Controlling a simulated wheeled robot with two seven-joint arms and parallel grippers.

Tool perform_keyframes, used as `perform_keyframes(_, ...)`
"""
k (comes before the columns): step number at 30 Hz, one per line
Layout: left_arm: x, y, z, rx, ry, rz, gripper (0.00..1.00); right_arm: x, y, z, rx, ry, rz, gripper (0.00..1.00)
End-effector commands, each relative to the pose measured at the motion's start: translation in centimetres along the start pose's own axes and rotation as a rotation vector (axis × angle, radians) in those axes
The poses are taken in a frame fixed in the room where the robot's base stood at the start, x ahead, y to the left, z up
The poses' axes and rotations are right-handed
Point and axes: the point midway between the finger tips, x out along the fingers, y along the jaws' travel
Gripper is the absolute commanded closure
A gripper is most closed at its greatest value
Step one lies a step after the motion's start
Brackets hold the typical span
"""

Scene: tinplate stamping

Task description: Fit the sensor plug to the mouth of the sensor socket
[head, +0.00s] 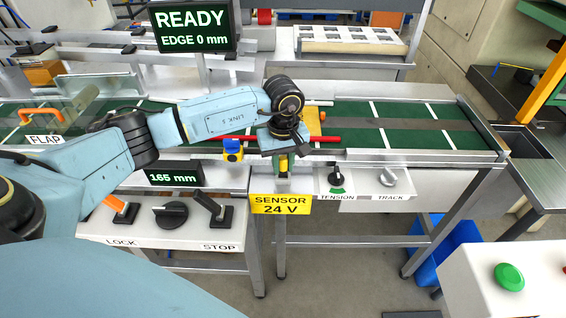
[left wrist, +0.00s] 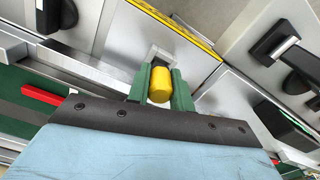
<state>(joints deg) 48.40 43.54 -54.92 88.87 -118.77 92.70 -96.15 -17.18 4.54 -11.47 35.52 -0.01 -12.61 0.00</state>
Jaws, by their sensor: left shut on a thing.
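My left gripper (head: 283,168) points down at the front edge of the conveyor, just above the yellow SENSOR 24 V sign (head: 280,204). In the left wrist view its green fingers (left wrist: 159,88) are shut on the yellow sensor plug (left wrist: 160,86), one on each side. A grey block (left wrist: 158,54), which looks like the sensor socket, shows just beyond the plug. The plug partly covers it, so I cannot tell whether they touch, and its mouth is hidden. My right gripper is not in view.
A blue and yellow sensor block (head: 232,150) and a red bar (head: 325,138) are close to the gripper. The green conveyor belt (head: 400,137) runs behind. TENSION (head: 337,180) and TRACK (head: 388,178) knobs are at right; LOCK and STOP controls (head: 172,213) are at lower left.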

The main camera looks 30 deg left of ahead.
Motion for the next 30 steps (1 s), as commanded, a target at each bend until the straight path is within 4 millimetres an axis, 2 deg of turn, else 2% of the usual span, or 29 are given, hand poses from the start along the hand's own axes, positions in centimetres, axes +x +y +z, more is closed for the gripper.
perform_keyframes(19,1.7,0.0,0.0,-0.001,0.0,0.001,1.0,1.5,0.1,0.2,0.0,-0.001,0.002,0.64)
perform_keyframes(30,1.3,0.0,0.0,0.0,0.001,0.001,1.0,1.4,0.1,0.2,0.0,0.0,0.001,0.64)
